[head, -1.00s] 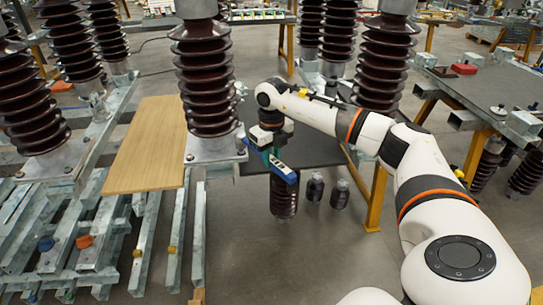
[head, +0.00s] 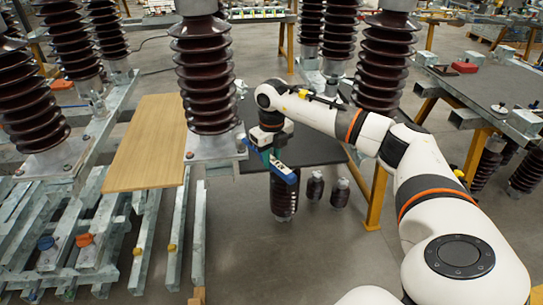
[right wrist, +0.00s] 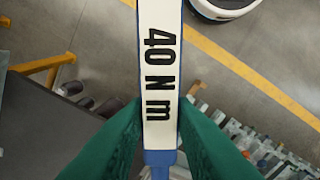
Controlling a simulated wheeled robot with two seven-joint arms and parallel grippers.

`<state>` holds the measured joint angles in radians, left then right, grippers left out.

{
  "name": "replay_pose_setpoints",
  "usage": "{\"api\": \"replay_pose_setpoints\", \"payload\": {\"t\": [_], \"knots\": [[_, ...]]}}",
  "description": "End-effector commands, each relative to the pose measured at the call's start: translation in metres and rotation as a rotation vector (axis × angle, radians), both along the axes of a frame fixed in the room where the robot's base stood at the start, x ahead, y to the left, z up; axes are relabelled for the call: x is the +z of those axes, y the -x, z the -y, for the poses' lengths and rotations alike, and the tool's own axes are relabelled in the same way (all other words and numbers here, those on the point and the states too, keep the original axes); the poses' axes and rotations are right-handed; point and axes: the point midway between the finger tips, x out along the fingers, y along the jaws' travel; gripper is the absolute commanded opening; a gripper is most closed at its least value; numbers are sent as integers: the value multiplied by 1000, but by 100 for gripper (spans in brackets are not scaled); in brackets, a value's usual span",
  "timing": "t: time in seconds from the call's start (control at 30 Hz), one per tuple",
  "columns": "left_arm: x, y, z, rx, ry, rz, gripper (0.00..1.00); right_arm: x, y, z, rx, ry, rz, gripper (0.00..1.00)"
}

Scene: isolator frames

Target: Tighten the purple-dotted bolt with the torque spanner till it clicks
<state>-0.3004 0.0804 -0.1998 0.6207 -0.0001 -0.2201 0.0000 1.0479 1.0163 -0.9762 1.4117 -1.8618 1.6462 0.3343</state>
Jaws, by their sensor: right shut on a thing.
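My right gripper (head: 268,150) is shut on the torque spanner (head: 284,172), a blue tool with a white label. It is held just right of the metal base of the middle brown insulator, in front of the dark table. In the right wrist view the green fingers clasp the spanner (right wrist: 159,75) from both sides, and its label reads "40 N m". The spanner's head end does not show clearly. Small bolts show at the insulator base, one at its left corner (head: 190,155). I cannot make out a purple dot on any. My left gripper is not in view.
A wooden board (head: 148,145) lies left of the middle insulator base (head: 215,147). A dark table (head: 312,150) with yellow legs stands behind the spanner. Galvanised beams (head: 145,250) with blue and orange caps fill the lower left.

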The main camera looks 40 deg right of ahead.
Motion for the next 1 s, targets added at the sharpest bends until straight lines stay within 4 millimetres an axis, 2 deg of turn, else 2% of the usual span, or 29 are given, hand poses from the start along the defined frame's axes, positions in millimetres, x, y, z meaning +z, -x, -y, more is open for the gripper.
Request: {"api": "replay_pose_setpoints", "payload": {"t": [0.5,1.0], "knots": [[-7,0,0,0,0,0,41,-11,-1,0,0,-1,4,0],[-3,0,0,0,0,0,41,-10,-1,-5,-24,-1,3,0]]}}
